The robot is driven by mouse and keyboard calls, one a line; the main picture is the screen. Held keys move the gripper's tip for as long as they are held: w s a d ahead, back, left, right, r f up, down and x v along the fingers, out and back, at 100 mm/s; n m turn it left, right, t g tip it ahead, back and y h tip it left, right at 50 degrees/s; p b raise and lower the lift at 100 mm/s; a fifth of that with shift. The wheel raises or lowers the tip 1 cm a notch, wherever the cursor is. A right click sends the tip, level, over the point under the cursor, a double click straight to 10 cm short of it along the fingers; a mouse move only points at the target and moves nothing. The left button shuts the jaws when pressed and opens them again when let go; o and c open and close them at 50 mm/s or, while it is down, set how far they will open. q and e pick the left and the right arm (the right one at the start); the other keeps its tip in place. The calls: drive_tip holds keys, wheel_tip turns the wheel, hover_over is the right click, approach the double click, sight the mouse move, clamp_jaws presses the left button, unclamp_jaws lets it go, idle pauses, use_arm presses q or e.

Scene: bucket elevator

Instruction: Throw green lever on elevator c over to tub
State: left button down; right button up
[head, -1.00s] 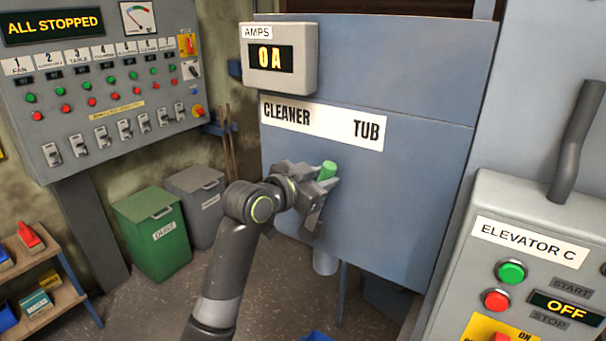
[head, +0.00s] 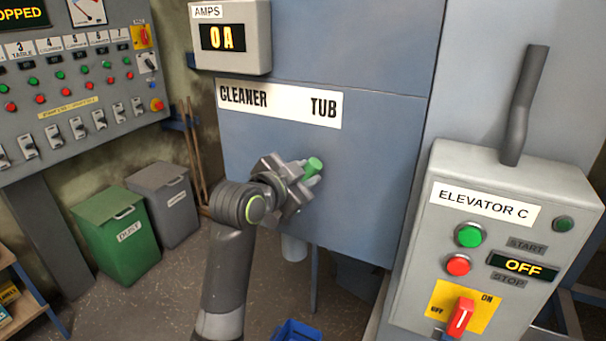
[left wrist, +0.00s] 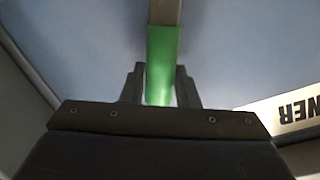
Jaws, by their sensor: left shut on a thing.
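The green lever (head: 314,164) stands out from the blue elevator panel, below the right part of the CLEANER / TUB sign (head: 280,104). Its green grip lies below and slightly left of the word TUB. My left gripper (head: 308,176) is shut on the lever, its arm coming up from below. In the left wrist view the green grip (left wrist: 161,55) runs between the two fingers (left wrist: 160,80), with a bare grey shaft beyond it. The lever's pivot is hidden. My right gripper is not in view.
The grey ELEVATOR C box (head: 487,250) stands at the right, reading OFF. A green dust bin (head: 118,235), a grey bin (head: 165,200) and a control panel (head: 75,90) are at the left. A blue tub (head: 297,331) is below.

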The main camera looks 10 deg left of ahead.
use_arm(q)
drive_tip(key=shift+f, duration=0.25)
drive_tip(key=c, duration=1.4)
unclamp_jaws()
drive_tip(key=shift+o, duration=1.4)
drive_tip(key=shift+d+r, duration=0.1)
drive_tip(key=shift+d, duration=0.1)
drive_tip(key=shift+a, duration=0.1)
drive_tip(key=b+v, duration=0.1)
drive_tip(key=v, duration=1.6)
drive_tip(key=shift+s+b, duration=0.25)
drive_tip(key=shift+b, duration=0.05)
